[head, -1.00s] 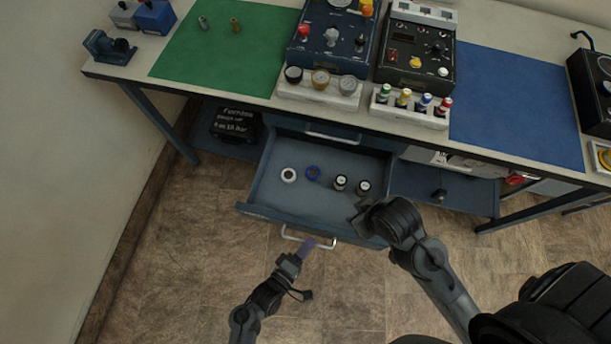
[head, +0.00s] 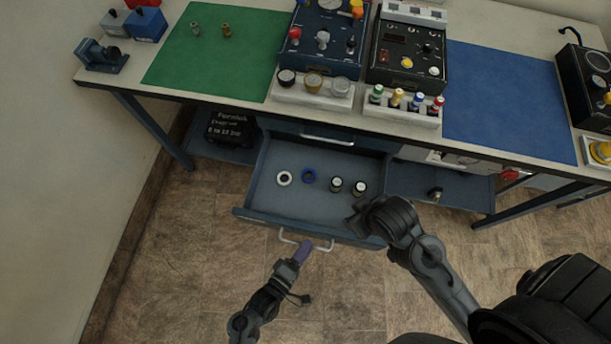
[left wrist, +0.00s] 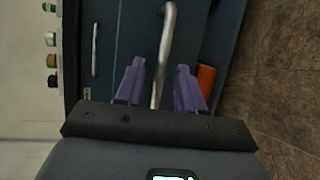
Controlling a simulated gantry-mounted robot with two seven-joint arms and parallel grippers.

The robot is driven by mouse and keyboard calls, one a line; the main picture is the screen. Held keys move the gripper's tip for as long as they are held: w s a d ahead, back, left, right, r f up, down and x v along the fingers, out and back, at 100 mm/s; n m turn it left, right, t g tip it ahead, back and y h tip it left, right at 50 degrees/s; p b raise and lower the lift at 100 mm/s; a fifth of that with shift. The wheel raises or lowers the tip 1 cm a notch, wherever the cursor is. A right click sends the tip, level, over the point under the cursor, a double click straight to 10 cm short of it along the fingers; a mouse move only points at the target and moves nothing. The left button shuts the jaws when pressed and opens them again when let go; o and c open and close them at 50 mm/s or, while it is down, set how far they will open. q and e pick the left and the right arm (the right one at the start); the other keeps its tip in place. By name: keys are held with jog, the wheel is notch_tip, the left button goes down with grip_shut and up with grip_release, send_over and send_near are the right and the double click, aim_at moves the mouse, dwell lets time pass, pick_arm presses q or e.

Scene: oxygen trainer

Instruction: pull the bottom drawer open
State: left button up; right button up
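A blue drawer (head: 265,196) stands pulled out under the bench, below a closed drawer whose handle (head: 328,139) shows above it. I cannot see whether another drawer lies beneath. A silver bar handle (head: 287,237) is at the open drawer's front; a handle bar (left wrist: 166,50) also shows in the left wrist view. My left gripper (head: 304,248) is at that handle. Its purple fingers (left wrist: 158,85) are apart, with the bar between them and gaps on both sides. My right gripper (head: 359,219) is by the drawer's front right corner; its fingers are unclear.
A white ring (head: 284,178), a blue ring (head: 309,176) and two dark-sided jars (head: 336,185) lie in the open drawer. The bench (head: 220,106) carries instrument boxes and mats. A lower shelf (head: 465,190) is right of the drawer. Floor in front is clear.

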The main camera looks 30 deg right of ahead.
pick_arm(q)
jog(key=p+v, duration=0.2)
jog(key=v, duration=0.8)
jog(key=shift+s+a, duration=0.1)
jog(key=shift+s, duration=0.05)
